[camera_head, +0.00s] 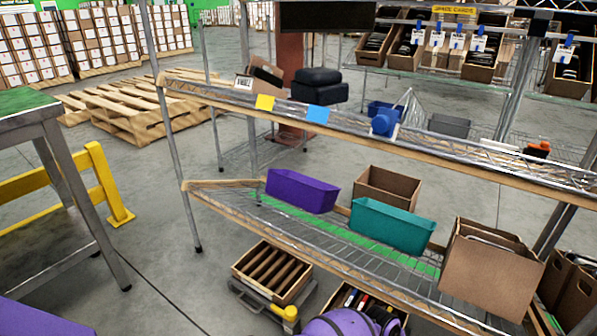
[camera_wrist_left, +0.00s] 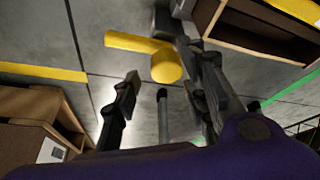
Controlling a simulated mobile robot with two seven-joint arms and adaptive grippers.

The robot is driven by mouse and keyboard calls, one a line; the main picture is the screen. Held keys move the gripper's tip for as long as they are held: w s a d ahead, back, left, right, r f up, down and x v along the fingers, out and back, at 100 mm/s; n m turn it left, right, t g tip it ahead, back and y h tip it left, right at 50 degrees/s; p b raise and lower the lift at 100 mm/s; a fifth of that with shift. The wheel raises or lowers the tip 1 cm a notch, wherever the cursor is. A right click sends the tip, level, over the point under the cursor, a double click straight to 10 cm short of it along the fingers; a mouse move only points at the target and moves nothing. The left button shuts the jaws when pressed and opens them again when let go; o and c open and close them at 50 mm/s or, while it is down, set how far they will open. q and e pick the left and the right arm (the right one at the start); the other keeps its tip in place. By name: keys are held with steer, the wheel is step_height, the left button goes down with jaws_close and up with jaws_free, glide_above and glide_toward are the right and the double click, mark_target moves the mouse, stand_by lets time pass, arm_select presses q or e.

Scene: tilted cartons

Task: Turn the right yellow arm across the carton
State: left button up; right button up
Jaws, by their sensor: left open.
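The yellow arm (camera_head: 288,313) is a short yellow piece low by the front corner of an open carton (camera_head: 240,269) with brown dividers on a low grey stand. In the left wrist view, a yellow bar with a round end (camera_wrist_left: 165,66) lies just beyond my fingertips, beside an open carton (camera_wrist_left: 222,30) at the top right. My left gripper (camera_wrist_left: 163,92) is open and empty, its dark fingers either side of a gap, apart from the bar. In the head view a purple arm link of mine covers the bottom centre; no fingertips show there. My right gripper is not seen.
A second low carton (camera_head: 345,299) with coloured items stands right of the first, partly hidden by my arm. Another carton (camera_wrist_left: 38,125) is at the left wrist view's lower left.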

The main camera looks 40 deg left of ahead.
arm_select(q)
steer(key=shift+w+d+f+b, duration=0.2)
steer(key=shift+d+f+b, duration=0.05)
steer(key=shift+f, duration=0.15)
steer(key=shift+w+d+f+b, duration=0.15)
steer(key=shift+d+f+b, duration=0.05)
steer(key=shift+f, duration=0.2)
steer(key=shift+c, duration=0.4)
steer(key=shift+d, duration=0.1)
jaws_close()
